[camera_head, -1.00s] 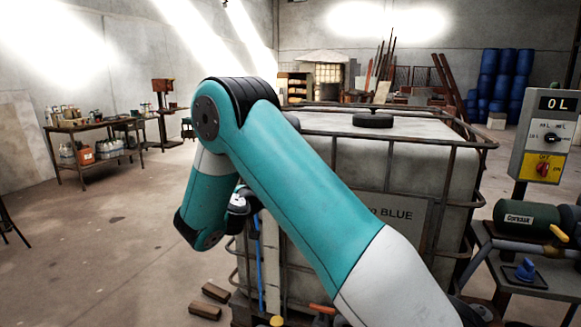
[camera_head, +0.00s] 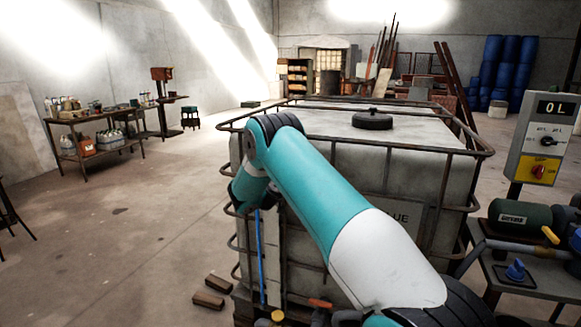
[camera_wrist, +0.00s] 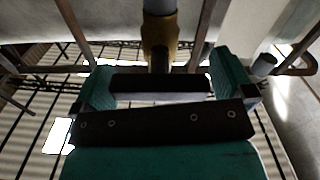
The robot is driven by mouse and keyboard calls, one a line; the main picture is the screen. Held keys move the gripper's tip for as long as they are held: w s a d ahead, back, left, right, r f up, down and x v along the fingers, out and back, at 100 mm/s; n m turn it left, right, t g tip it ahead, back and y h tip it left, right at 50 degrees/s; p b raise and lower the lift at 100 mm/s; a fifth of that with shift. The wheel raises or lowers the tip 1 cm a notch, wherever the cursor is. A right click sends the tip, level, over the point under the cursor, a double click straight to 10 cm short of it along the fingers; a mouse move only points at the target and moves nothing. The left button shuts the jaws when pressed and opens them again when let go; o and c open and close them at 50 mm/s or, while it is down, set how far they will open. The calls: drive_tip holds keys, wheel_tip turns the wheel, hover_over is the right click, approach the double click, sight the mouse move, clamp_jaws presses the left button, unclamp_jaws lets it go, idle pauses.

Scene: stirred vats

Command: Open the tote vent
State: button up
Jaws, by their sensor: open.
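The tote (camera_head: 455,175) is a large pale tank in a rusty pipe cage, in front of me. A round black cap (camera_head: 372,121) with a small raised knob sits on its top, apparently the vent; I cannot tell whether it is loose. My arm reaches down over the tote's near left corner and hides my gripper in the head view. In the wrist view my gripper (camera_wrist: 162,80) is open, its teal fingers apart. A grey pipe with a brass-coloured fitting (camera_wrist: 158,35) shows beyond and between them; I cannot tell if they touch. The cap is not visible there.
An orange handle (camera_head: 320,303) and a yellow knob (camera_head: 278,317) are low at the tote's front. A control post (camera_head: 541,140) reading 0 L and a bench with a green pump (camera_head: 520,217) stand right. Wooden blocks (camera_head: 208,299) lie on the floor. Left floor is mostly clear.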

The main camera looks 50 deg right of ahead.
drive_tip(key=shift+w+d, duration=0.15)
drive_tip(key=shift+d, duration=0.2)
drive_tip(key=c, duration=0.6)
